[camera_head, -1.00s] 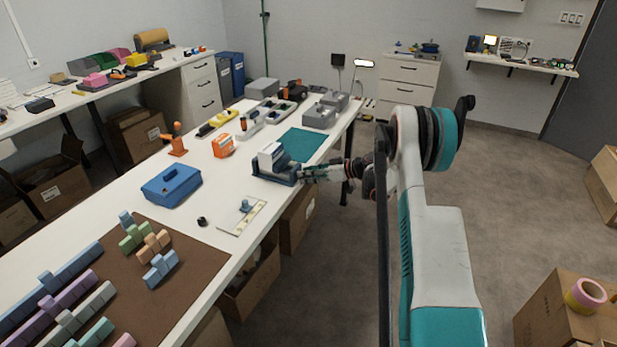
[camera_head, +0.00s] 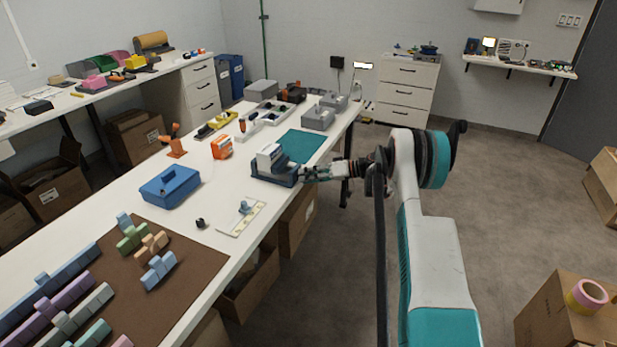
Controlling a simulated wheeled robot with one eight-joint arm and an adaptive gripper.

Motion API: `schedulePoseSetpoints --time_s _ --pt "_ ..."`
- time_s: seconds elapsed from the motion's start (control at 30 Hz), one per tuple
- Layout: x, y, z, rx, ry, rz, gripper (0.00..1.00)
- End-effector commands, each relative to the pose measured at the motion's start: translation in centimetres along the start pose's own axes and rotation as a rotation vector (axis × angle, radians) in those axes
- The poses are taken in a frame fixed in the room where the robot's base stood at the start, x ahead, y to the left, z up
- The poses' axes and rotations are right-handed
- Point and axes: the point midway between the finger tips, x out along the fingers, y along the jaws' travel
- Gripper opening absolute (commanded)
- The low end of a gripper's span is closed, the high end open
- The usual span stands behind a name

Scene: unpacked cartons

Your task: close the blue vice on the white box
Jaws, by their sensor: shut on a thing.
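The blue vice (camera_head: 262,174) stands near the right edge of the white table, in the middle of the picture. The white box (camera_head: 268,156) sits upright in the vice, between its jaws; whether both jaws touch it is too small to tell. My gripper (camera_head: 303,176) reaches in from the right and is at the vice's right end, where its handle side is. It is shut on a part of the vice there, probably the handle, which the fingers mostly hide.
A teal mat (camera_head: 301,146) lies just behind the vice. A blue toolbox (camera_head: 170,186) and an orange box (camera_head: 222,147) are to the left. A white strip with a small blue piece (camera_head: 243,213) lies in front. Open cartons (camera_head: 297,222) stand below the table edge.

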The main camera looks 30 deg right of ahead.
Motion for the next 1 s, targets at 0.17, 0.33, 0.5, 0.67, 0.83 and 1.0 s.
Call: schedulePoseSetpoints --time_s 0.17,0.33,0.5,0.67,0.83,1.0 --pt "0.0 0.0 -0.1 0.004 0.001 0.000 0.06" --pt "0.0 0.1 -0.1 0.003 0.002 0.000 0.06" --pt "0.0 0.0 -0.1 0.003 0.001 0.000 0.51" --pt "0.0 0.0 0.0 0.003 0.001 0.000 0.51" --pt "-0.2 0.0 0.0 0.003 0.001 0.000 0.51" --pt "-2.2 0.1 -0.1 0.003 0.003 0.001 0.51"
